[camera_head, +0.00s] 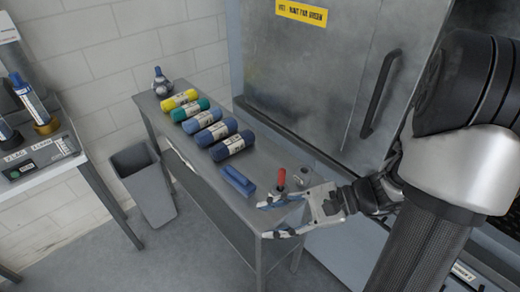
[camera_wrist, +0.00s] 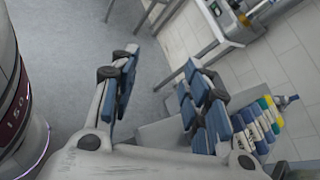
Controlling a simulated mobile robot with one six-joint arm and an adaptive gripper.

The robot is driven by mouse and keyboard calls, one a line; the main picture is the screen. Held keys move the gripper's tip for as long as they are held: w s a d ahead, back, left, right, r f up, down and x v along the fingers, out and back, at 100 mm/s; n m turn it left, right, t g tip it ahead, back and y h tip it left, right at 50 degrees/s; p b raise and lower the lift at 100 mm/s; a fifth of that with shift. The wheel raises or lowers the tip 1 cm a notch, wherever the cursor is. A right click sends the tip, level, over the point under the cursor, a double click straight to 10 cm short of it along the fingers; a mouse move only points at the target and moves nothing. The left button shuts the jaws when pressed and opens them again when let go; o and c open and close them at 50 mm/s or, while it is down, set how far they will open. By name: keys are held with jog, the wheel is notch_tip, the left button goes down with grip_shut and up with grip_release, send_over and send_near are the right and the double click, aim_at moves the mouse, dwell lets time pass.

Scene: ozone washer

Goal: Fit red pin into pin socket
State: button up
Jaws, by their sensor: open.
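The red pin (camera_head: 281,178) stands upright near the right end of the narrow grey bench, in the head view. My gripper (camera_head: 266,220) is open and empty at the bench's front right corner, nearer the camera than the pin and apart from it. In the wrist view my gripper (camera_wrist: 163,65) shows its two blue-padded fingers spread wide, with floor between them. I cannot make out the red pin in the wrist view. I cannot clearly identify the pin socket; a small metallic piece (camera_head: 303,174) lies just right of the pin.
A blue block (camera_head: 238,181) lies left of the pin on the bench (camera_head: 205,178). Several coloured cylinders, among them a yellow one (camera_head: 180,100), lie farther back. A grey bin (camera_head: 145,183) stands left of the bench. A metal cabinet (camera_head: 310,75) rises behind it.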

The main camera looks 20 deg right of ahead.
jog(key=w+d+f+m+t, duration=0.3)
jog(key=d+f+m+t, duration=0.1)
jog(key=d+m+t, duration=0.25)
jog(key=m+t+h+b, duration=0.2)
jog(key=m+t+h, duration=0.4)
jog(key=m, duration=0.2)
send_near(284, 180)
jog(key=b+x, duration=0.4)
jog(key=x, duration=0.6)
jog(key=shift+w, duration=0.15)
jog(key=shift+w+a, duration=0.1)
jog(key=shift+w, duration=0.25)
jog(key=shift+c, duration=0.2)
grip_shut()
